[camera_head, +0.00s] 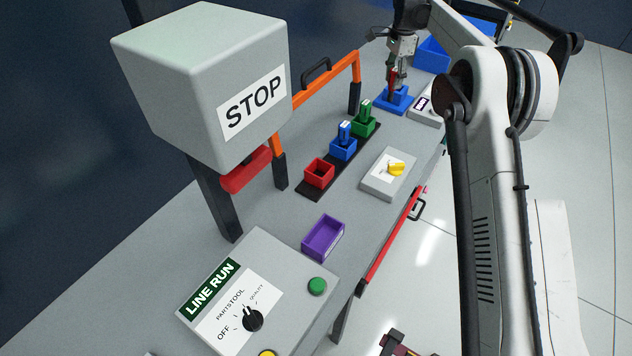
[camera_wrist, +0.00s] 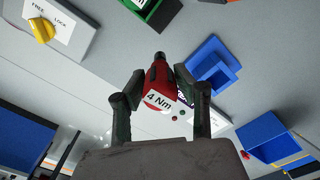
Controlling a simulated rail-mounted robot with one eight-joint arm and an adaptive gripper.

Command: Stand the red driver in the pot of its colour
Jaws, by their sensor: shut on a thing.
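The red driver (camera_wrist: 160,88), with a white end marked "4 Nm" and a black tip, is between the two fingers of my gripper (camera_wrist: 156,92) in the wrist view. My gripper (camera_head: 396,70) is shut on it at the far end of the bench in the head view. There the driver (camera_head: 393,78) shows just above a blue stand (camera_head: 393,100); whether it touches the stand is unclear. The red pot (camera_head: 319,174) is the nearest on a black strip and looks empty. The blue pot (camera_head: 343,150) holds a blue driver (camera_head: 345,131); the green pot (camera_head: 364,126) holds a green driver (camera_head: 366,107).
An orange rail (camera_head: 325,77) and a large STOP box (camera_head: 205,85) stand beside the pots. A switch box with a yellow knob (camera_head: 396,169), a purple tray (camera_head: 323,238) and a LINE RUN panel (camera_head: 260,285) are on the bench. A blue bin (camera_head: 432,55) is at the far end.

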